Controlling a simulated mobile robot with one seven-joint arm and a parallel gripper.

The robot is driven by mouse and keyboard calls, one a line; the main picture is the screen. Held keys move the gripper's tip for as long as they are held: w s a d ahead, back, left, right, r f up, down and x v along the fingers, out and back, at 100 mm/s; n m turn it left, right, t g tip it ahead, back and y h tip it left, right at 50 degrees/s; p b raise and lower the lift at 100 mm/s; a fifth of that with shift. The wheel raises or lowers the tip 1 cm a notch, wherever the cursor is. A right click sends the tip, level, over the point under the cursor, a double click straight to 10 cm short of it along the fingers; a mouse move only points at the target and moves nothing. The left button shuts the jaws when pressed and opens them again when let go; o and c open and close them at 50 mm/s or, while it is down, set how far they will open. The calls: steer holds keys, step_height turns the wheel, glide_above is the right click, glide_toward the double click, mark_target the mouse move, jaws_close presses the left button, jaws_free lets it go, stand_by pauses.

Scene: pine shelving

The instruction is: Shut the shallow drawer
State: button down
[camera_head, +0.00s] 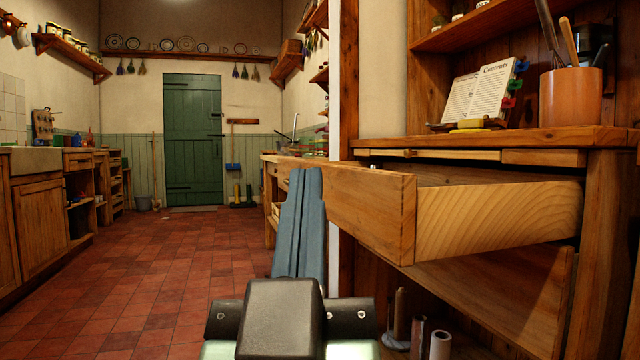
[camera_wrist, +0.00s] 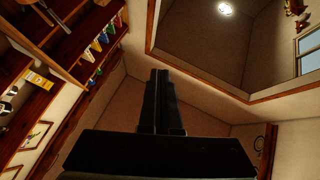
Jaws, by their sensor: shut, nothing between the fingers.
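The shallow drawer (camera_head: 497,217) is pulled well out from under the wooden desk top on the right in the head view. Its wide front board (camera_head: 370,200) faces left, and its pale side shows the wood grain. My gripper (camera_head: 305,172) is shut and empty, with its blue-grey fingers pointing up and away beside the drawer's front board. The fingers overlap the front's far end in the picture; I cannot tell whether they touch it. In the wrist view my gripper (camera_wrist: 160,75) also shows shut, and the drawer is not visible there.
The desk top (camera_head: 490,137) carries an open book (camera_head: 478,98) and a terracotta pot (camera_head: 571,97) of utensils. A lower board (camera_head: 500,290) juts out beneath the drawer. The tiled floor (camera_head: 150,270) to the left is clear up to a green door (camera_head: 192,140).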

steer(key=w+n+g+h+p, duration=0.2)
steer(key=w+g+p, duration=0.2)
steer(key=w+p, duration=0.35)
steer(key=n+g+h+p, duration=0.6)
steer(key=n+p, duration=0.4)
steer(key=p, duration=1.3)
glide_toward(363, 208)
steer(key=w, duration=0.4)
steer(key=shift+w+d+r, duration=0.1)
steer(key=shift+w+d, duration=0.1)
steer(key=shift+d, duration=0.3)
steer(key=shift+w+d, duration=0.2)
steer(key=shift+d, duration=0.25)
steer(key=shift+w+d, duration=0.15)
steer(key=shift+d, duration=0.4)
